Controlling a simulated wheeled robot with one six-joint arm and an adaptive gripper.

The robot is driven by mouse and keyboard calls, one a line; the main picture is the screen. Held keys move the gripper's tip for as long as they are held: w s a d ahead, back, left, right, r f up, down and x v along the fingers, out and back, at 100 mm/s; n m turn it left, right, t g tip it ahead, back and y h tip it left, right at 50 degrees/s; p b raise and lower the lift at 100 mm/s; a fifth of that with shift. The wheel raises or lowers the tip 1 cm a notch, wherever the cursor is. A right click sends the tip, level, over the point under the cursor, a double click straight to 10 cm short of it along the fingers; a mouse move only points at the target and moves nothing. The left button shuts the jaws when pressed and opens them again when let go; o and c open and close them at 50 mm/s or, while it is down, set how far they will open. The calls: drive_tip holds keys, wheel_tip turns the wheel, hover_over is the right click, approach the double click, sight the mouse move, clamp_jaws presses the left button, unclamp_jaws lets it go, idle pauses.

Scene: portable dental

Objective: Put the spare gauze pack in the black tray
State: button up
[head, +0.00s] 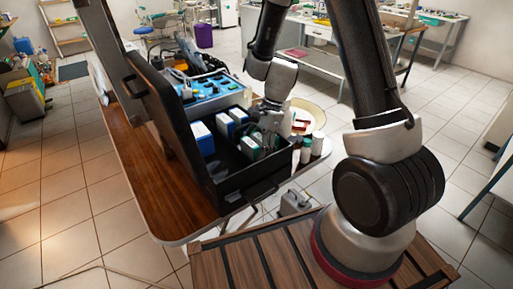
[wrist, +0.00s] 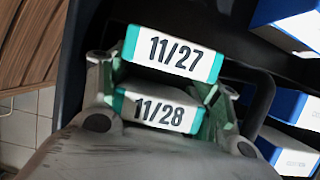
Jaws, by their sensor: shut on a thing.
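Two white packs with teal ends show in the wrist view, one labelled 11/27 (wrist: 172,52) and one labelled 11/28 (wrist: 158,112). My gripper (wrist: 165,82) is shut, its fingers on either side of the 11/28 pack; the label view does not show which pack is the spare gauze pack. In the head view my gripper (head: 271,137) reaches down into an open black case or tray (head: 252,187). A white and teal pack (head: 250,147) shows beside the fingers there. The fingertips are partly hidden by the packs and my wrist.
Blue and white boxes (head: 203,138) stand in the black case and also at the right of the wrist view (wrist: 290,152). White bottles (head: 306,150) and a round plate (head: 306,119) are right of the case. The wooden table (head: 150,190) has clear room at left.

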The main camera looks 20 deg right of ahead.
drive_tip(key=o, duration=0.8)
drive_tip(key=shift+o, duration=0.2)
drive_tip(key=v, duration=1.2)
drive_tip(key=shift+d+r, duration=0.1)
drive_tip(key=shift+r, duration=0.1)
drive_tip(key=s+d+r+n+t+h, duration=0.2)
drive_tip(key=s+d+r+n, duration=0.3)
drive_tip(key=s, duration=0.5)
drive_tip(key=s+d+r+n+t+h, duration=0.2)
drive_tip(key=s+d+r+n, duration=0.3)
drive_tip(key=s+r+n, duration=0.4)
wheel_tip(320, 180, up, 2)
drive_tip(key=shift+s+d+r+t, duration=0.2)
drive_tip(key=shift+s+t, duration=0.5)
drive_tip(key=shift+t, duration=0.1)
